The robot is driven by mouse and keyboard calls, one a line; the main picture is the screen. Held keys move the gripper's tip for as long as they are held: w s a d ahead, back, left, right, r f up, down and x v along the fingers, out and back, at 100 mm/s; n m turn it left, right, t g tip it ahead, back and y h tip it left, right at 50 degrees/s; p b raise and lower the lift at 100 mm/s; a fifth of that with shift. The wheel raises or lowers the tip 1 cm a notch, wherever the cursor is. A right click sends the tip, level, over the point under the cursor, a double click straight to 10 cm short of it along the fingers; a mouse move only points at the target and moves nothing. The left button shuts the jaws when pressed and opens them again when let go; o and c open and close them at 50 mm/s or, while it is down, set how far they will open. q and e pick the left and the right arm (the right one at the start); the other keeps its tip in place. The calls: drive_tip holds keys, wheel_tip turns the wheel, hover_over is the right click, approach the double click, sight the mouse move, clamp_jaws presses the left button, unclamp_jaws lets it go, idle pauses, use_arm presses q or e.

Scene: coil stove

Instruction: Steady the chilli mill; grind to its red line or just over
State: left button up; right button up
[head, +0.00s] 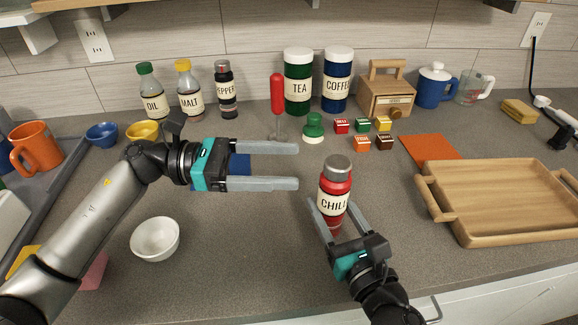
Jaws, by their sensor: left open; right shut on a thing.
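The chilli mill (335,190) stands upright on the counter, red with a grey cap and a cream label reading CHILLI. My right gripper (332,207) is shut around its lower body, one finger on each side. My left gripper (297,167) is open and empty, to the left of the mill's cap and apart from it. Its two fingers point right. A tall red rounded piece (277,94) on a thin grey stem stands behind my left gripper. I cannot make out a red line on the mill.
A wooden tray (439,207) lies at right. A white bowl (155,239) sits at front left. Several small spice boxes (362,143) and a green-topped stopper (314,127) lie behind the mill. A pepper mill (226,92), bottles, canisters and mugs line the wall.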

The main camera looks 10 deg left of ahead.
drive_tip(key=o, duration=1.5)
drive_tip(key=shift+s, duration=0.1)
